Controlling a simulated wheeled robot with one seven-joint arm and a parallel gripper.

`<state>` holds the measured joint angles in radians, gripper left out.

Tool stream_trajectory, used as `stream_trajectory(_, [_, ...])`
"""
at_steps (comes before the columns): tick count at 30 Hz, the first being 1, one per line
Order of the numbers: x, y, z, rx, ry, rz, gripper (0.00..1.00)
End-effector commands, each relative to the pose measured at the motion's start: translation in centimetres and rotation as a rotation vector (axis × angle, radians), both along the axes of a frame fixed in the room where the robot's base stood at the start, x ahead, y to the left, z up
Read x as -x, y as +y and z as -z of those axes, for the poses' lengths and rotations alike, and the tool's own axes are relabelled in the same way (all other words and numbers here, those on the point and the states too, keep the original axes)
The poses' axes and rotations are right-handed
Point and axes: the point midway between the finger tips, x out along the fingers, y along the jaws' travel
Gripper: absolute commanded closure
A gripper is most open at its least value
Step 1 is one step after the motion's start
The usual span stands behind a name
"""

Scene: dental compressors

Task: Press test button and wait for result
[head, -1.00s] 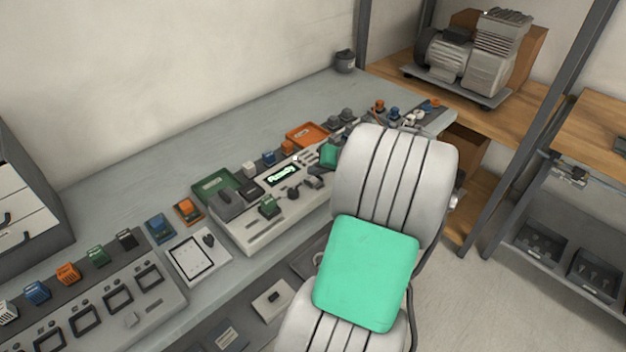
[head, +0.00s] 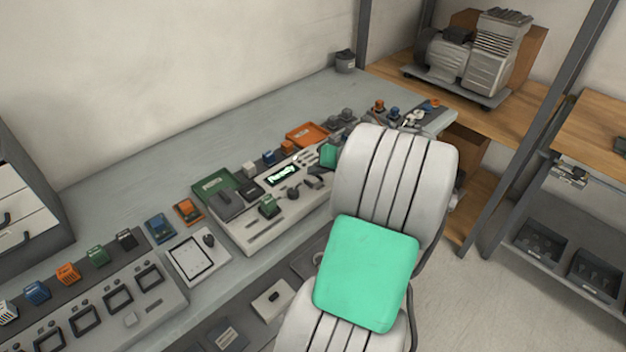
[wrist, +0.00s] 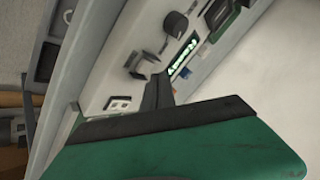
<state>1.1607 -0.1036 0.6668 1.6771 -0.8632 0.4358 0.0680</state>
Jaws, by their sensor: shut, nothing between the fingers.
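The test station (head: 262,234) is a pale sloped console on the bench, with a lit display (head: 283,174) reading "Ready". In the wrist view, the display (wrist: 184,57) glows beyond my gripper, with a dark knob (wrist: 176,24) nearby. My gripper (wrist: 158,90) is shut and empty, its dark fingertips over the console face. In the head view, my arm hides most of the gripper; a green part shows by the console's right end. I cannot tell which control is the test button, or whether the fingertips touch anything.
A green tray (head: 213,184) and an orange tray (head: 307,133) lie behind the console. A white clipboard-like panel (head: 192,257) and a rack of coloured blocks (head: 110,305) stand left. A compressor (head: 470,60) sits on the wooden shelf.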

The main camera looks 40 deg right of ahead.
Motion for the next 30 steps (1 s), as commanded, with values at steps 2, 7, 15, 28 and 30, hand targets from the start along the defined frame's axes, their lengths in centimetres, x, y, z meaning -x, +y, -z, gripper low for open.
stream_trajectory(2, [0.0, 0.0, 0.2, 0.000, 0.000, 0.000, 1.00])
stream_trajectory(7, [0.0, 0.0, 0.9, 0.000, 0.001, -0.001, 1.00])
stream_trajectory(15, [0.0, 0.0, 0.9, 0.000, 0.000, 0.000, 1.00])
stream_trajectory(28, [0.0, 0.0, 1.3, 0.000, 0.000, 0.000, 1.00])
stream_trajectory(30, [0.0, 0.0, 1.4, 0.000, 0.000, 0.000, 1.00])
